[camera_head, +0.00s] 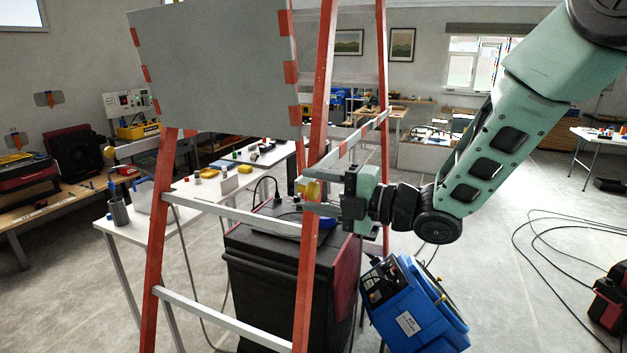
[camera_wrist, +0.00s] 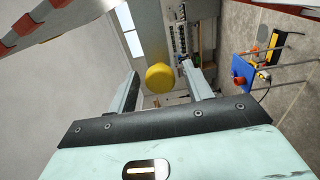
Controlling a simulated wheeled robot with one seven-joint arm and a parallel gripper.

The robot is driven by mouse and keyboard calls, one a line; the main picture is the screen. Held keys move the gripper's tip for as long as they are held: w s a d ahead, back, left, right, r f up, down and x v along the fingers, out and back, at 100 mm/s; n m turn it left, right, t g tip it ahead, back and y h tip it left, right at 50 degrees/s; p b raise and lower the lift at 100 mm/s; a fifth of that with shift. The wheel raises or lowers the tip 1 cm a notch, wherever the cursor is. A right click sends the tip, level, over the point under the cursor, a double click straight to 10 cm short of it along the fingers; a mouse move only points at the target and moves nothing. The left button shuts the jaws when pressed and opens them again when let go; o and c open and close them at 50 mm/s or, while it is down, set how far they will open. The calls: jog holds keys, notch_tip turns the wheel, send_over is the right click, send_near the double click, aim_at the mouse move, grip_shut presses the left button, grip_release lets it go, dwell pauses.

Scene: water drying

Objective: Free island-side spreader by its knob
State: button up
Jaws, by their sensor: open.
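A stepladder with red rails (camera_head: 318,110) and pale rungs stands open in front of me. A yellow knob (camera_head: 312,190) shows at its near right rail, by the lower end of a sloping spreader bar (camera_head: 350,140). My gripper (camera_head: 308,198) is level with the knob, its fingers pointing left past the rail. In the wrist view the round yellow knob (camera_wrist: 160,77) shows between the two parted fingers, with gaps on both sides. My gripper is open and holds nothing. I cannot tell how deep the knob sits between the fingers.
A grey panel (camera_head: 215,70) is fixed to the ladder's upper part. A dark bin-like box (camera_head: 265,290) stands behind the lower rungs. A blue machine (camera_head: 412,305) sits below my arm. White tables (camera_head: 165,225) stand behind; cables (camera_head: 560,240) lie on the right floor.

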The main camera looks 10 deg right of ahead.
jog(key=shift+w+a, duration=0.25)
jog(key=shift+a, duration=0.15)
grip_shut()
notch_tip(320, 180, down, 2)
jog(key=b, duration=0.4)
jog(key=shift+n, duration=0.4)
jog(key=f+n+b, duration=0.1)
jog(key=b, duration=0.2)
jog(key=f+n+b, duration=0.1)
jog(key=b, duration=0.3)
jog(key=shift+w+d+f, duration=0.15)
jog(key=shift+w+f, duration=0.05)
jog(key=shift+f, duration=0.1)
grip_release()
jog(key=shift+r, duration=0.1)
